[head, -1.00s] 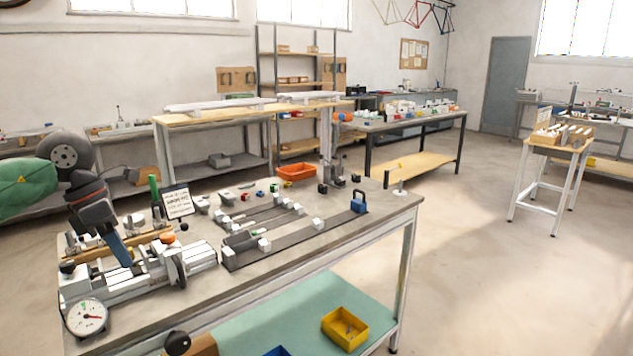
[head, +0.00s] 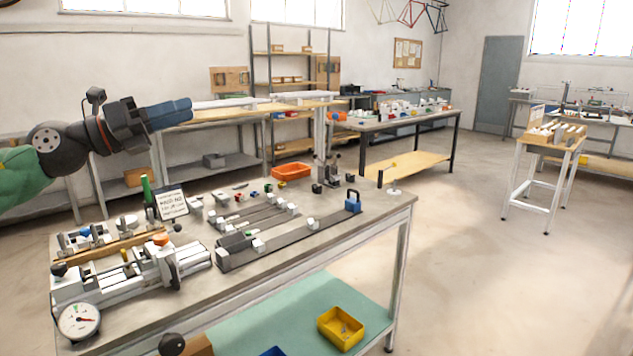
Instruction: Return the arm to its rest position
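My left gripper (head: 180,112) is at the upper left of the head view, at the end of my green and dark grey arm. It points to the right, roughly level, with its blue fingers held above the near workbench (head: 330,232). No object shows in it. The fingers overlap from this side, so I cannot tell whether they are open or shut. It is clear of the frame jig (head: 140,277), which lies below on the bench. My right gripper is not in view.
On the bench stand a round dial gauge (head: 78,321), a small sign (head: 172,204), an orange tray (head: 291,171) and a blue padlock-shaped block (head: 353,201). A yellow bin (head: 340,328) sits on the lower shelf. Floor to the right is open.

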